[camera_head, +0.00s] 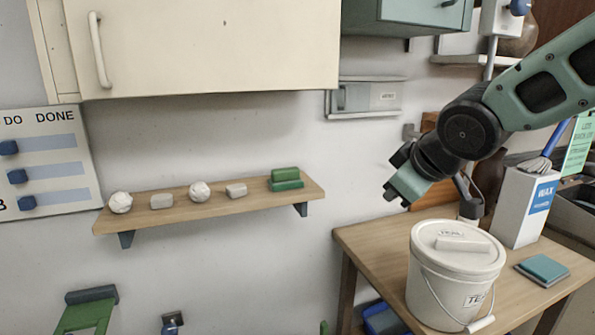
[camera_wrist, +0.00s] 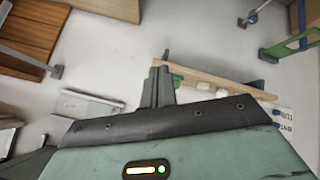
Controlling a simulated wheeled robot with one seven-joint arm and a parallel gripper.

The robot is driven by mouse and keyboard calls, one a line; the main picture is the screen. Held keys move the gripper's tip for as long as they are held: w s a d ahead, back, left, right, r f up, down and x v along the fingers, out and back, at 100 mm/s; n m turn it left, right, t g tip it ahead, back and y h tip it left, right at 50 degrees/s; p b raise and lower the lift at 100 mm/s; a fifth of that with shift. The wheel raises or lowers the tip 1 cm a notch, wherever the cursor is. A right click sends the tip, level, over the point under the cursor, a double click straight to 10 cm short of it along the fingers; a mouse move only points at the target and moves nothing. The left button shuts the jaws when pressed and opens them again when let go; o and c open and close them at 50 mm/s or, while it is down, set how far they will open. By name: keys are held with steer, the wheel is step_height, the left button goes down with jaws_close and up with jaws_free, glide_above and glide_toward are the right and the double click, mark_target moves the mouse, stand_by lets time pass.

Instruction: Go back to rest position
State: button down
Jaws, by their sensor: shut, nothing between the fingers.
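My gripper (camera_head: 398,190) is at the end of my teal and black arm, in the air to the upper left of the lidded bucket in the head view. It is apart from the bucket, the shelf and the wall. In the wrist view my gripper's fingers (camera_wrist: 158,78) are together with nothing between them. The white bucket (camera_head: 440,287) stands upright on the wooden table (camera_head: 372,238) with its lid on and its wire handle hanging down at the front.
A wooden shelf (camera_head: 222,205) on the left wall holds white lumps, grey blocks and green blocks. A cream cabinet (camera_head: 210,45) hangs above it. A white WAX box (camera_head: 518,208) with a brush and a teal pad (camera_head: 543,269) are on the table. The air between shelf and table is clear.

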steer(key=s+a+f+g, duration=0.1)
steer(key=s+f+g, duration=0.1)
steer(key=s+f, duration=0.3)
steer(key=s+a+f+m+g+h+b, duration=0.1)
steer(key=s+f+g, duration=0.2)
steer(key=s, duration=1)
steer(key=s+a+f+g+b, duration=0.1)
steer(key=s+f+g, duration=0.2)
steer(key=s+f, duration=0.4)
steer(key=s, duration=0.2)
steer(key=shift+s+m, duration=0.3)
steer(key=shift+s, duration=0.1)
